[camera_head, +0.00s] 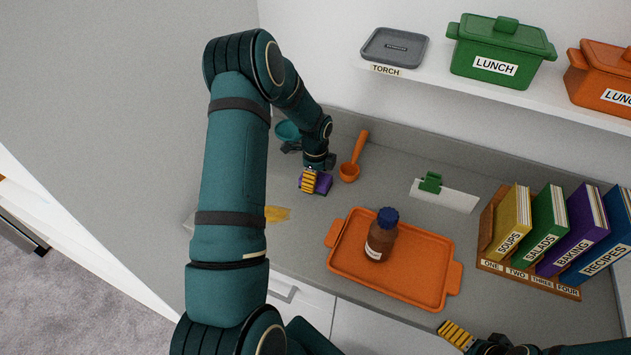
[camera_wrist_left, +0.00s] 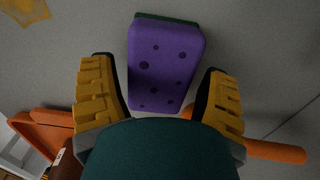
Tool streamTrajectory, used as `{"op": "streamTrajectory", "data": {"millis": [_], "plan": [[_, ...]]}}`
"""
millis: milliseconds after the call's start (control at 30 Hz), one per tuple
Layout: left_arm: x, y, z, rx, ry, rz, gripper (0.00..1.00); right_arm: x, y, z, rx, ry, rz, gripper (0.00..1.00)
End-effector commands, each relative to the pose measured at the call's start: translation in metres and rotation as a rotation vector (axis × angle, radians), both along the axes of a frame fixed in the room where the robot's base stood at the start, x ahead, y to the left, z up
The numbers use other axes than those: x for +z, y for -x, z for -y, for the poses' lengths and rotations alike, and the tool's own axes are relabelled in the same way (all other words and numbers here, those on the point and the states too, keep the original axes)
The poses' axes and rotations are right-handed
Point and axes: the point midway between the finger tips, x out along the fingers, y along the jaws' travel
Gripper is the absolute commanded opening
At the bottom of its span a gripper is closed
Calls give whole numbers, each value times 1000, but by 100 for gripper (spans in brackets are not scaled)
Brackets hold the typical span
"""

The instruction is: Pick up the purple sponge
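The purple sponge (camera_wrist_left: 165,65) has dark holes and a green edge, and it lies on the grey counter. In the left wrist view it sits between and just beyond the two yellow fingers of my left gripper (camera_wrist_left: 160,95), which are spread open with a gap on each side. In the head view the sponge (camera_head: 325,183) is partly hidden by my left gripper (camera_head: 309,181), which is above it. My right gripper (camera_head: 456,335) is at the bottom right of the head view, over the counter's front edge; its finger opening is not clear.
An orange spoon (camera_head: 350,170) lies close to the sponge's right. An orange tray (camera_head: 345,265) holds a brown bottle (camera_head: 381,240). A yellow spill (camera_head: 277,214) is near the front. Books (camera_head: 545,225) stand at right.

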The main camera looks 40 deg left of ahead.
Motion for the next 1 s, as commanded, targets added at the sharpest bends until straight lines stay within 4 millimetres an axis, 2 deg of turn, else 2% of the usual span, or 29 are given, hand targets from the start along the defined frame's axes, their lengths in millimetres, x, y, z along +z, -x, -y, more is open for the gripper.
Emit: {"op": "streamTrajectory", "data": {"millis": [33,67,100,500,633,800,1000], "plan": [[0,0,0,0,0,0,53,0,0,0,0,0,0,100],[0,0,0,0,0,0,43,0,0,0,0,0,0,100],[0,0,0,0,0,0,37,0,0,0,0,0,0,100],[5,0,0,0,0,1,37,0,0,0,0,0,0,100],[23,-1,0,0,-1,4,37,0,0,0,0,0,0,100],[57,-1,0,0,-1,5,37,-1,0,0,0,0,0,100],[88,0,0,0,0,2,37,-1,0,0,0,0,0,100]]}}
